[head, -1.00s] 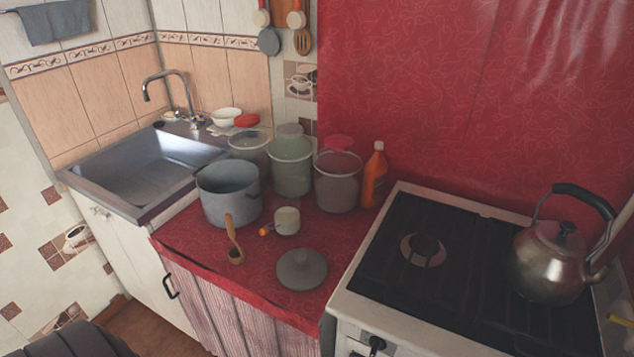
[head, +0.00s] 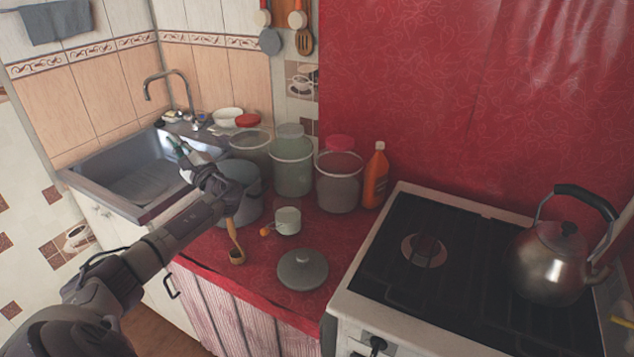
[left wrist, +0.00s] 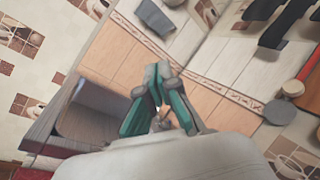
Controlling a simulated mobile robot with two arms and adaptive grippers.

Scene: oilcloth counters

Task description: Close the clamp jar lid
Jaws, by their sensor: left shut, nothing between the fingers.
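Several clear jar-like containers stand together at the back of the red counter: one (head: 292,170) in the middle, one (head: 338,185) to its right, one (head: 252,146) at the left. I cannot tell which is the clamp jar, and no clamp or hinge is clear. My right gripper is not in view.
My left arm partly hides a grey pot (head: 249,209). An orange bottle (head: 375,178) stands right, beside the stove (head: 385,300) with a kettle (head: 550,265).

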